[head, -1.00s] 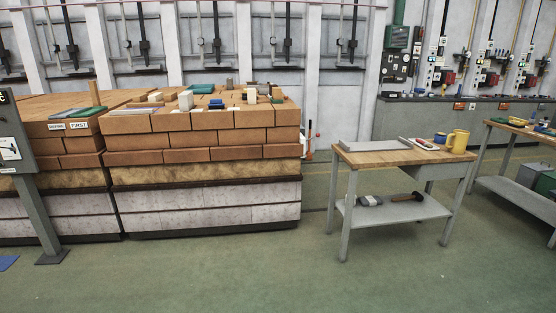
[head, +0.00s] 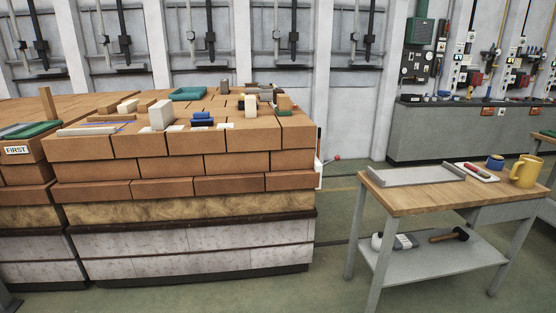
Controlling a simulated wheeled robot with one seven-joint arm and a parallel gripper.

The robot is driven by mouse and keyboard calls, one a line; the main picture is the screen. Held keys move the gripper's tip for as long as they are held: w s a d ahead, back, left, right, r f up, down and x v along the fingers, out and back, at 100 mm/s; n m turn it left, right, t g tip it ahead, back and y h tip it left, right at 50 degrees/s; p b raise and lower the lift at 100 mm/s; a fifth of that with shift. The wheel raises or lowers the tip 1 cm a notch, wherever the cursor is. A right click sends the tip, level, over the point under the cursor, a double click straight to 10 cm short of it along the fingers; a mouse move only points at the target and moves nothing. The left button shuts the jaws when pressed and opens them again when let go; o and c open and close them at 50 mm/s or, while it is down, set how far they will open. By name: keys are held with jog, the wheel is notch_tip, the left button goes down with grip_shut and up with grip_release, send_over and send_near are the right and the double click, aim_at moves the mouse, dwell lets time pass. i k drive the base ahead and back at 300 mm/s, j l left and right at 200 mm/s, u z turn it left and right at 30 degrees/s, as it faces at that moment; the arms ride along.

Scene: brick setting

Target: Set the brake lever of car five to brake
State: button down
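A brick-stacked car (head: 185,240) with a pale block base stands at left centre in the head view. No car number is readable on it, so I cannot tell whether it is car five. At its right end, an upright orange and white part (head: 319,160) shows just past the bricks. A small red knob (head: 337,157) shows beside it, seemingly on a thin rod. This may be the brake lever, but it is too small and partly hidden to tell its setting. My gripper is not in view.
Green floor (head: 335,260) is open between car and bench. A "FIRST" sign (head: 17,150) is at left.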

aim_at(337, 158)
jog(key=i, duration=2.95)
jog(key=z, duration=0.45)
